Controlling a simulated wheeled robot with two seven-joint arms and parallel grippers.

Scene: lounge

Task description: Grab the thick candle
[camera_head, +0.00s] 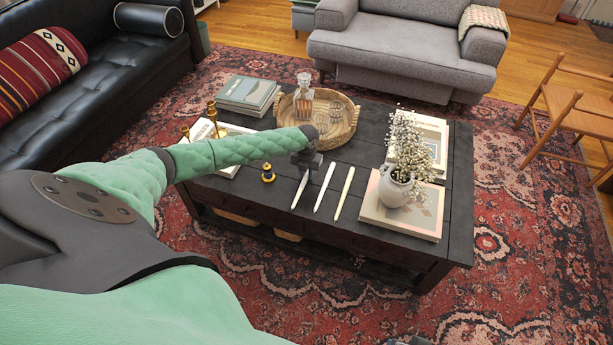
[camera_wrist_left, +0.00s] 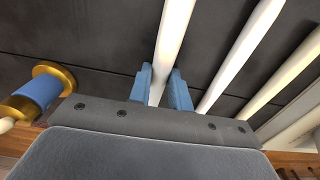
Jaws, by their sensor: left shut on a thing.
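Three pale, long candles lie side by side on the dark coffee table (camera_head: 290,230): a left one (camera_head: 300,190), a middle one (camera_head: 324,187) and a right one (camera_head: 343,193). My left gripper (camera_head: 307,165) is over the left candle. In the left wrist view its blue fingers (camera_wrist_left: 161,90) are shut on this candle (camera_wrist_left: 174,35), one finger on each side. The middle candle (camera_wrist_left: 240,55) and right candle (camera_wrist_left: 287,75) lie apart to the right there. The held candle looks somewhat wider, but I cannot tell its true thickness. My right gripper is not in view.
A white vase (camera_head: 395,188) of flowers stands on a book (camera_head: 376,216) at the right. Behind are a woven tray (camera_head: 345,128) with a decanter (camera_head: 304,92) and stacked books (camera_head: 247,95).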

